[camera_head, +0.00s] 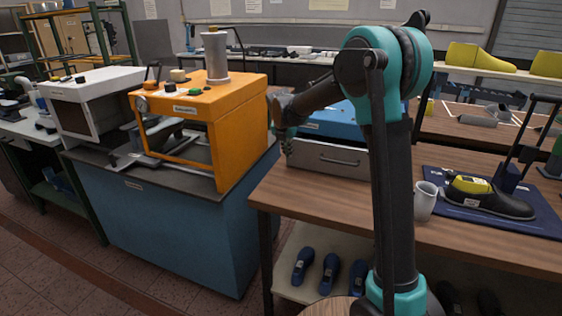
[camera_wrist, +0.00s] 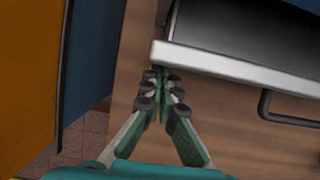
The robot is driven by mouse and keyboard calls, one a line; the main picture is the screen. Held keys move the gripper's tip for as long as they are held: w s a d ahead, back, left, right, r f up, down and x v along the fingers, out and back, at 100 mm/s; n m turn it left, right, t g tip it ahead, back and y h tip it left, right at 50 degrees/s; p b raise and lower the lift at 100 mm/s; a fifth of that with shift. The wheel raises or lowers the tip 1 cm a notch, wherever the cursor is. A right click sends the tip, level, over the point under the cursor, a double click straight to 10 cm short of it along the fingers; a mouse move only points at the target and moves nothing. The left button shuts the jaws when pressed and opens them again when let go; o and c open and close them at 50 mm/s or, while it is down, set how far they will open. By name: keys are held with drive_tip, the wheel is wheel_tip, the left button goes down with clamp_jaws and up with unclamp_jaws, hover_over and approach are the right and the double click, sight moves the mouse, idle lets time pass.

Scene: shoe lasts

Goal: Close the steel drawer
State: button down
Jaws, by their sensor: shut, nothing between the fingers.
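The steel drawer (camera_head: 322,157) stands pulled out from a blue unit (camera_head: 345,122) on the wooden table. Its grey front carries a dark bar handle (camera_head: 341,161). In the wrist view the bright top edge of the drawer front (camera_wrist: 235,68) crosses the upper right, with the drawer's dark interior (camera_wrist: 240,35) behind it and the handle (camera_wrist: 290,115) below. My gripper (camera_wrist: 160,75) is shut and empty, its fingertips close to the left end of the drawer front. I cannot tell whether they touch it. In the head view my gripper (camera_head: 289,150) is small, at the drawer's left end.
An orange machine (camera_head: 235,135) stands on a blue cabinet (camera_head: 190,225) to the left, across a gap from the table. Bare tabletop (camera_head: 330,205) lies before the drawer.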

drive_tip(key=shift+w+d, duration=0.25)
drive_tip(key=shift+w, duration=0.5)
drive_tip(key=shift+w+d, duration=0.25)
drive_tip(key=shift+w, duration=0.5)
drive_tip(key=shift+w+d, duration=0.25)
drive_tip(key=shift+w, duration=0.5)
drive_tip(key=shift+w+r, duration=0.1)
